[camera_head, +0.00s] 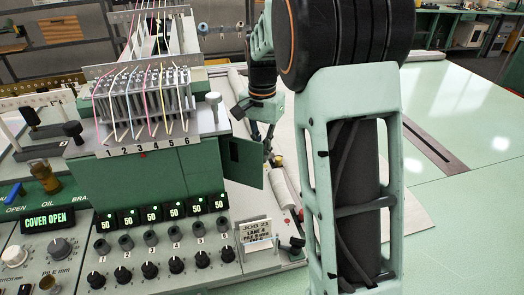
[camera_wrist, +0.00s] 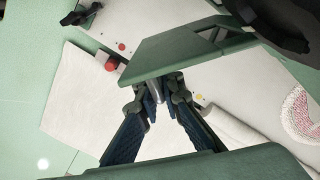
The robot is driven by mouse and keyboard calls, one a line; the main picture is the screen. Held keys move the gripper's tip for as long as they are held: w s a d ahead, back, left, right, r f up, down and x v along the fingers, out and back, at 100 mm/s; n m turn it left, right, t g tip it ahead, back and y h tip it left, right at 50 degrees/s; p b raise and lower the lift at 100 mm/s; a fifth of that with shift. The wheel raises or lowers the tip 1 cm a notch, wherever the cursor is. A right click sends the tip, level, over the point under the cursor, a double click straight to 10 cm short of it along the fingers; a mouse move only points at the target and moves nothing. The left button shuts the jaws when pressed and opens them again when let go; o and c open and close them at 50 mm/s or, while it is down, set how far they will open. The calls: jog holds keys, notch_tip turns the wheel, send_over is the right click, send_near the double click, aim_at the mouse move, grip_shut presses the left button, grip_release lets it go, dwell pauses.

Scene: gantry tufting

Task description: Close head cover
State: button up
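The head cover is a green hinged panel (camera_head: 242,162) on the right side of the green tufting head (camera_head: 150,180), swung outward with a dark opening beside it. The display (camera_head: 48,220) reads COVER OPEN. In the wrist view the cover (camera_wrist: 185,52) crosses just beyond my gripper (camera_wrist: 157,95). My fingers converge, with the tips close together at the cover's near side. A small pale piece shows between them; I cannot tell whether they grip it or touch the cover. In the head view my fingers (camera_head: 262,135) are small and partly hidden behind the cover.
Yarns run down to a row of numbered needle guides (camera_head: 145,100) on the head. Knobs (camera_head: 150,270) and a JOB 21 card (camera_head: 255,233) lie on the panel below. A red button (camera_wrist: 112,64) is near the cover. A pale green table (camera_head: 460,150) lies right.

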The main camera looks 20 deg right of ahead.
jog(key=o, duration=0.4)
notch_tip(320, 180, up, 12)
jog(key=shift+r, duration=0.1)
dwell(0.4)
